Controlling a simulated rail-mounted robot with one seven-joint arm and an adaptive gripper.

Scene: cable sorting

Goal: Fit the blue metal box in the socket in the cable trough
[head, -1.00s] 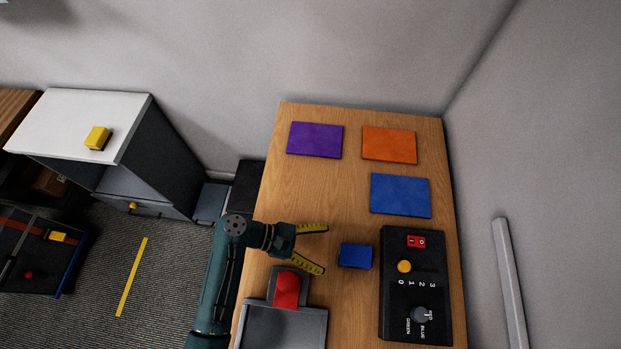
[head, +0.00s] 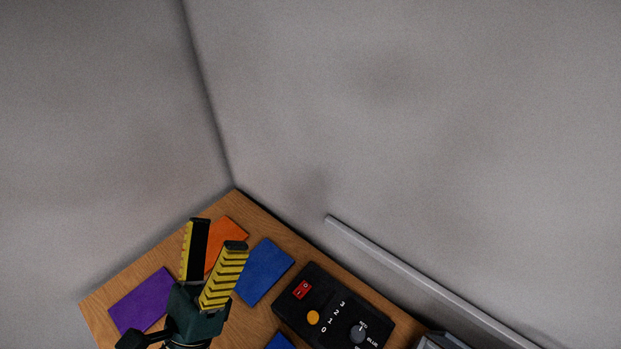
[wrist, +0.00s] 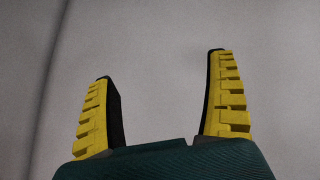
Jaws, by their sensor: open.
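The blue metal box (head: 280,342) shows only in part at the bottom edge of the head view, on the wooden table. My gripper (head: 218,233) is raised in front of the table in the head view, fingers pointing up and spread, with nothing between them. It is up and left of the box in the picture and apart from it. In the wrist view my gripper (wrist: 160,66) is open and empty, with only grey wall beyond. A long light-grey bar (head: 420,279) runs along the right wall; I cannot tell if it is the cable trough. No socket can be made out.
On the table (head: 100,303) lie a purple mat (head: 140,300), an orange mat (head: 229,233) and a blue mat (head: 264,271). A black control box (head: 332,311) with a red switch stands at the right. A grey object (head: 445,341) is cut off at the bottom.

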